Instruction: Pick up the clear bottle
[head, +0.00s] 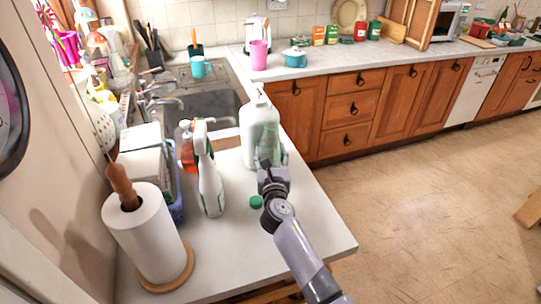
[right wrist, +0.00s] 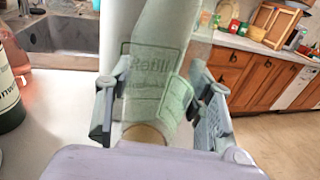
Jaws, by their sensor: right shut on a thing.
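The clear bottle (head: 279,152) is see-through with a greenish tint and stands at the counter's right side, just in front of a large white jug (head: 258,122). My right gripper (head: 270,166) reaches it from the front and is shut on it. In the right wrist view the clear bottle (right wrist: 172,100) is between both fingers of the right gripper (right wrist: 160,108), and the white jug (right wrist: 150,25) rises behind it. Printed lettering shows on or through the clear bottle. The gripper hides part of the bottle in the head view. My left gripper is not in view.
A white spray bottle (head: 209,180), an orange-red bottle (head: 188,156) and a paper towel roll (head: 146,235) stand to the left. A green cap (head: 256,201) lies near the gripper. The sink (head: 205,108) is behind. The front counter (head: 240,250) is mostly clear.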

